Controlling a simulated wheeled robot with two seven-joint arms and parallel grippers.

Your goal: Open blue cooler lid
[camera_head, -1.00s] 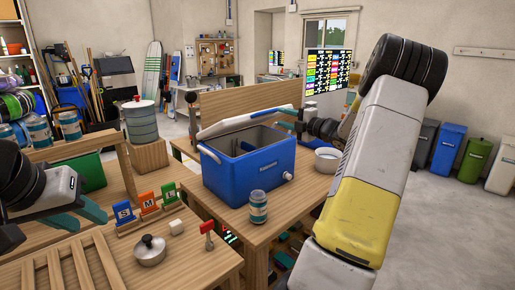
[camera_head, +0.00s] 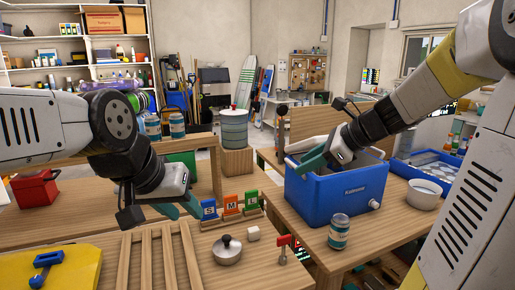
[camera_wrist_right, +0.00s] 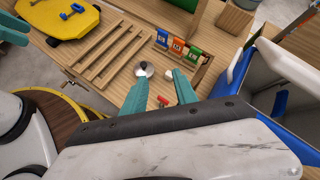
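The blue cooler (camera_head: 338,198) stands on the wooden table, its top open and its dark inside showing in the head view. It also shows at the right in the wrist view (camera_wrist_right: 237,92). A pale strip, seemingly the lid (camera_head: 308,145), shows at the cooler's back left; my right arm hides much of that area. My right gripper (camera_head: 312,160) is over the cooler's left rim. In the right wrist view its teal fingers (camera_wrist_right: 160,80) are apart with nothing between them. My left gripper (camera_head: 182,208) is away over the left table, empty, its fingers apart.
A jar (camera_head: 339,231) stands before the cooler, and a white bowl (camera_head: 424,194) is to its right. A blue tray (camera_head: 428,165) lies behind the bowl.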

